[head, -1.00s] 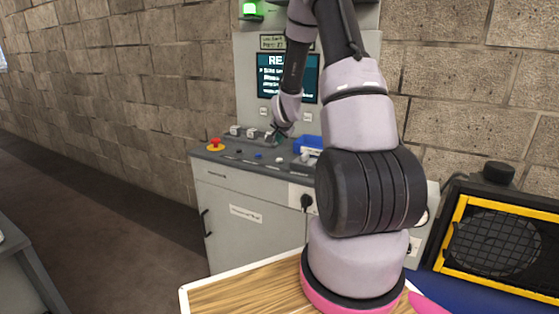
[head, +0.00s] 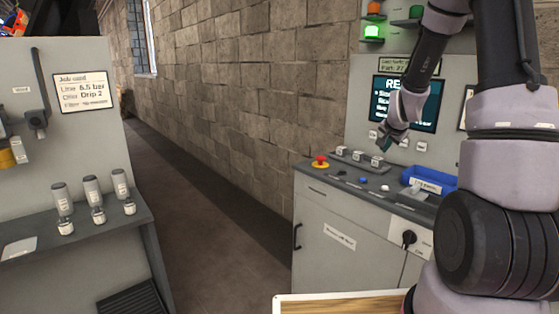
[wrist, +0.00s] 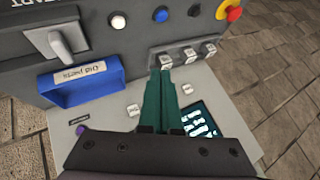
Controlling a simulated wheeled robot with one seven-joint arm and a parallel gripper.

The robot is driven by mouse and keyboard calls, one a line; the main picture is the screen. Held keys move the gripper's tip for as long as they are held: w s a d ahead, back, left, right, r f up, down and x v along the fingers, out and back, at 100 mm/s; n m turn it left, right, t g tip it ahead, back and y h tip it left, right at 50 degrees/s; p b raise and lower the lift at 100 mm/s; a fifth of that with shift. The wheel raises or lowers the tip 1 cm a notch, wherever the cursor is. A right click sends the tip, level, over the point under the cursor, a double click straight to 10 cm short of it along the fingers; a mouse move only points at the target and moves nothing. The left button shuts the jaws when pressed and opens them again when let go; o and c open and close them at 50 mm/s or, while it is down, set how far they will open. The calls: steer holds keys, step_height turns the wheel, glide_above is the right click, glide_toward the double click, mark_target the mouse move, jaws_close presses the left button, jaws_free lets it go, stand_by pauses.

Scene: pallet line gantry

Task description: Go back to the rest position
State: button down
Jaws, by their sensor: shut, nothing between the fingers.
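My gripper (head: 385,145) hangs in front of the grey control cabinet, just above its desk top and near the row of white switches (head: 357,153). In the wrist view its two dark green fingers (wrist: 166,72) are together with nothing between them. The fingertips look apart from the switches (wrist: 188,55), though the gap is hard to judge. My arm comes down to it from the right side of the head view.
The cabinet (head: 340,232) carries a red emergency stop (head: 320,161), a blue tray (head: 430,179), a screen (head: 404,104) and a lit green lamp (head: 372,32). At left stands another grey station (head: 75,150) with several bottles. An open floor aisle (head: 215,235) lies between them.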

steer(key=s+a+r+n+y, duration=0.1)
steer(key=s+a+r, duration=0.25)
steer(key=r, duration=0.25)
steer(key=s+a+r+n, duration=0.1)
steer(key=s+a+r, duration=0.1)
steer(key=s+r, duration=0.3)
steer(key=s+a+r+n+y, duration=0.1)
steer(key=s+a+r, duration=0.3)
steer(key=s, duration=0.8)
steer(key=s+a+r+n+g+y, duration=0.1)
steer(key=s+a+r+n, duration=0.2)
steer(key=s, duration=0.9)
steer(key=shift+s+a+r+n+y, duration=0.3)
steer(key=shift+a+r+n, duration=0.1)
steer(key=shift+a+r, duration=0.4)
steer(key=shift+w+d+r, duration=0.1)
steer(key=shift+d, duration=0.05)
